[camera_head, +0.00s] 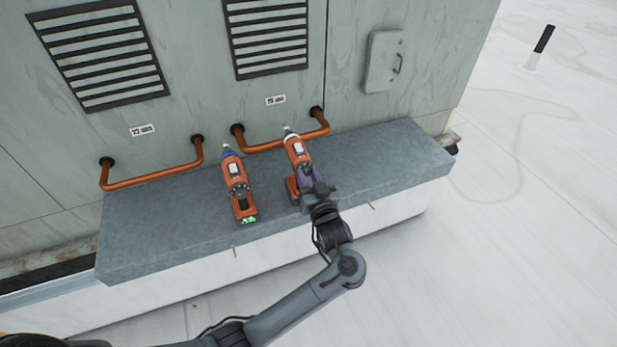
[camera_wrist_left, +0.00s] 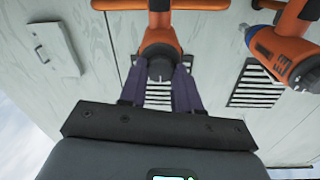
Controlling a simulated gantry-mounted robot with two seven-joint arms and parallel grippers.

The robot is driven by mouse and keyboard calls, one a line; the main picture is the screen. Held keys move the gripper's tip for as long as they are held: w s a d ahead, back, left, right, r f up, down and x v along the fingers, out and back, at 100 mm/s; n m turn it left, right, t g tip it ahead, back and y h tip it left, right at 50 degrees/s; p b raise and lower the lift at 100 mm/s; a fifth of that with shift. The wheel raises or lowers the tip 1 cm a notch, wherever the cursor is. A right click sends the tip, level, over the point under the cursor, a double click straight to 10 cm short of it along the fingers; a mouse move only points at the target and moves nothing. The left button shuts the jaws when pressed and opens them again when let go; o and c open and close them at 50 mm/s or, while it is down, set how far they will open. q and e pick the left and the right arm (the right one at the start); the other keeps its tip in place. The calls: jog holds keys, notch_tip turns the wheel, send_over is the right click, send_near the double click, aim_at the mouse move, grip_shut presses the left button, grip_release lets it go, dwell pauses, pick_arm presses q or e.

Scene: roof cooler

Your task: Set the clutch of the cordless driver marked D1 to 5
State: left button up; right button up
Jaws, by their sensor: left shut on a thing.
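The right one (camera_head: 298,157) has a pale nose, and the left one (camera_head: 236,180) has a blue collar. My left gripper (camera_head: 311,181) is at the rear end of the right driver. In the left wrist view its purple fingers (camera_wrist_left: 160,72) are shut on a dark round knob (camera_wrist_left: 160,66) on that driver's orange body (camera_wrist_left: 159,37). The blue-collared driver (camera_wrist_left: 285,52) shows at the right there, with a dark mark I cannot read surely. No D1 mark or clutch number is legible. My right gripper is not in view.
The grey ledge (camera_head: 385,165) runs along the cooler's wall, with free room at its right end. Copper pipes (camera_head: 155,181) bend out of the wall close behind the drivers. Louvred vents (camera_head: 100,60) and a small hatch (camera_head: 384,60) are on the wall.

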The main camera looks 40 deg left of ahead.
pick_arm(q)
jog(key=shift+r+m+p, duration=0.15)
jog(key=shift+m+p, duration=0.25)
jog(key=shift+p, duration=0.55)
jog(key=shift+c, duration=0.2)
jog(key=m+p, duration=0.8)
jog(key=p, duration=0.3)
jog(key=shift+m+p, duration=0.5)
jog(key=shift+m, duration=0.1)
jog(key=m+p, duration=0.2)
jog(key=m, duration=0.1)
jog(key=shift+f+m+p, duration=0.2)
jog(key=shift+m+p, duration=0.4)
jog(key=shift+m, duration=0.6)
jog(key=shift+f+m, duration=0.1)
jog(key=shift+m, duration=0.2)
